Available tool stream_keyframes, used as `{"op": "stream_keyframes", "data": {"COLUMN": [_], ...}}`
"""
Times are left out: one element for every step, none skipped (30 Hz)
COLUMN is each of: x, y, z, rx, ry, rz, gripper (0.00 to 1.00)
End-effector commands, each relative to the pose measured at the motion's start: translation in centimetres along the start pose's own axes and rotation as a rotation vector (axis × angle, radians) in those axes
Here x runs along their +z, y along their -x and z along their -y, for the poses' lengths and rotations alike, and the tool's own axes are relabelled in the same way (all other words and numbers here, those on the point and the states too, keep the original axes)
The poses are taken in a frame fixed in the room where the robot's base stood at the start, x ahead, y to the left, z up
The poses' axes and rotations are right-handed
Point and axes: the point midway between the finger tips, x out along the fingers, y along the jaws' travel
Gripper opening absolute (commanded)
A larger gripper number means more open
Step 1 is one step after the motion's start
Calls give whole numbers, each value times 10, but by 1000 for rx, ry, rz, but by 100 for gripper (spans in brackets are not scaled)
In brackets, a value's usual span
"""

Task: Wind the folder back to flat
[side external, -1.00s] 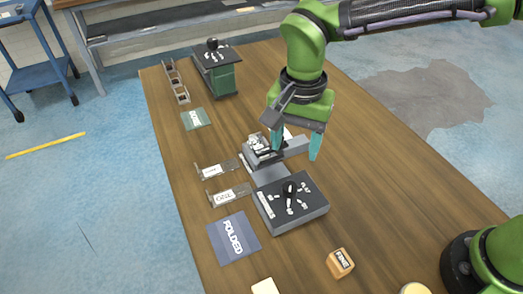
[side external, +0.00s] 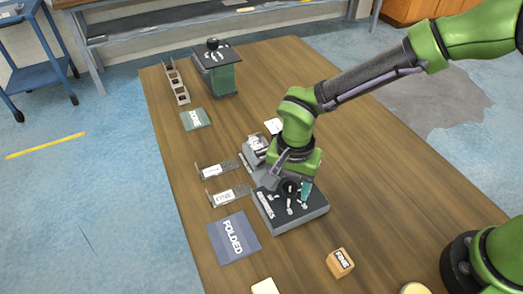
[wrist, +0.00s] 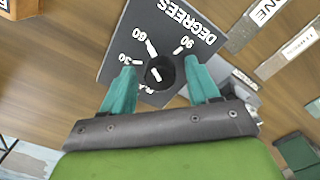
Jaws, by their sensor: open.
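The folder's grey dial box (side external: 305,222) is lettered DEGREES and carries a round black knob (side external: 290,187) on top. In the wrist view the knob (wrist: 159,72) shows a white mark, with white ticks and the numbers 30, 60 and 90 around it; another label is partly hidden. I cannot tell for sure which tick the mark points to. My gripper (wrist: 162,77) is open, with one teal finger on each side of the knob and gaps visible. The folder's bending part (side external: 257,148) is behind the box, largely hidden by my arm.
A dark blue FOLDED mat (side external: 233,238) lies left of the box. Two labelled strips (side external: 228,195) lie beyond it, near a green pad (side external: 196,119). A wooden block (side external: 340,262) is in front. A green stand with a black knob (side external: 214,78) is at the back.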

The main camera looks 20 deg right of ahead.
Motion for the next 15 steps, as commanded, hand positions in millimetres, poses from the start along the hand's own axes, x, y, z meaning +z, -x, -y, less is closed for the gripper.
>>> {"op": "stream_keyframes", "data": {"x": [0, 0, 0, 0, 0, 0, 0, 0, 0, 0, 0, 0, 0, 0, 0], "y": [0, 0, 0, 0, 0, 0, 0, 0, 0, 0, 0, 0, 0, 0, 0], "z": [0, 0, 0, 0, 0, 0, 0, 0, 0, 0, 0, 0, 0, 0, 0], "rx": [0, 0, 0, 0, 1, 1, 1, 1, 1, 1, 1, 1, 1, 1, 1], "ry": [0, 0, 0, 0, 0, 0, 0, 0, 0, 0, 0, 0, 0, 1, 2], "rz": [0, 0, 0, 0, 0, 0, 0, 0, 0, 0, 0, 0, 0, 0, 0], "gripper": [60, 57, 51, 47, 42, 36, 31, 27, 21, 16, 11, 5, 4, 4, 4]}}
